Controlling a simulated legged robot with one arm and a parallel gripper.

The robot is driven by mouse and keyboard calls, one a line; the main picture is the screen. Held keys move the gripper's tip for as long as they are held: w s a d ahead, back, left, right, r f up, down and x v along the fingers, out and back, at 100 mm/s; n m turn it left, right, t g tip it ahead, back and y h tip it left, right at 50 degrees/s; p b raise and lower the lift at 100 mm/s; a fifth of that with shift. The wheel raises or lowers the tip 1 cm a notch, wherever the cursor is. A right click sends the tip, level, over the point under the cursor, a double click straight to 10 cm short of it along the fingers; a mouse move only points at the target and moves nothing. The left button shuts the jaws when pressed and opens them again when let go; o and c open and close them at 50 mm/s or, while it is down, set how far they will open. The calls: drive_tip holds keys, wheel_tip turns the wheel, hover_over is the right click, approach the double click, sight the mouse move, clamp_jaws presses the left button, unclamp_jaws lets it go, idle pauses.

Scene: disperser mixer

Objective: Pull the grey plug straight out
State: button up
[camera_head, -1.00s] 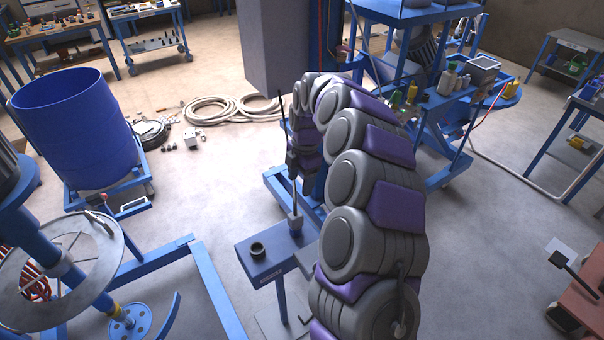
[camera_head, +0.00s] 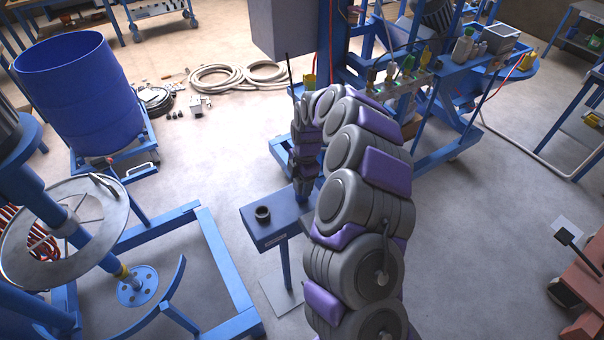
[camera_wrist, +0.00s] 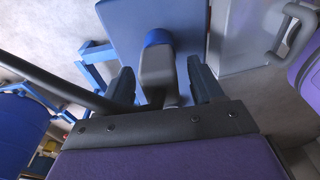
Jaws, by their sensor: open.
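The grey plug (camera_wrist: 155,68) is in the wrist view, a blocky grey body with a blue collar (camera_wrist: 158,38) at its far end, in front of a blue surface (camera_wrist: 135,22). My gripper (camera_wrist: 162,82) is open, with one dark finger on each side of the plug and a gap visible to its right; contact on the left is unclear. In the head view my gripper (camera_head: 304,186) is low over the right end of a small blue stand (camera_head: 270,230). The plug is hidden there by my gripper and arm.
A black ring-shaped part (camera_head: 262,214) sits on the stand's left end. A blue drum (camera_head: 80,95) and a round metal disc (camera_head: 45,235) are to the left. A blue bench (camera_head: 470,75) with bottles is at the back right. Coiled hose (camera_head: 230,77) lies on the floor.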

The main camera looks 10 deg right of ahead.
drive_tip(key=shift+f, duration=0.5)
drive_tip(key=c, duration=1.2)
drive_tip(key=shift+r, duration=0.15)
drive_tip(key=shift+r, duration=0.1)
drive_tip(key=shift+r+p, duration=0.6)
drive_tip(key=shift+r, duration=2.2)
drive_tip(key=shift+r, duration=0.1)
drive_tip(key=shift+r+p, duration=0.7)
drive_tip(key=shift+r, duration=1.2)
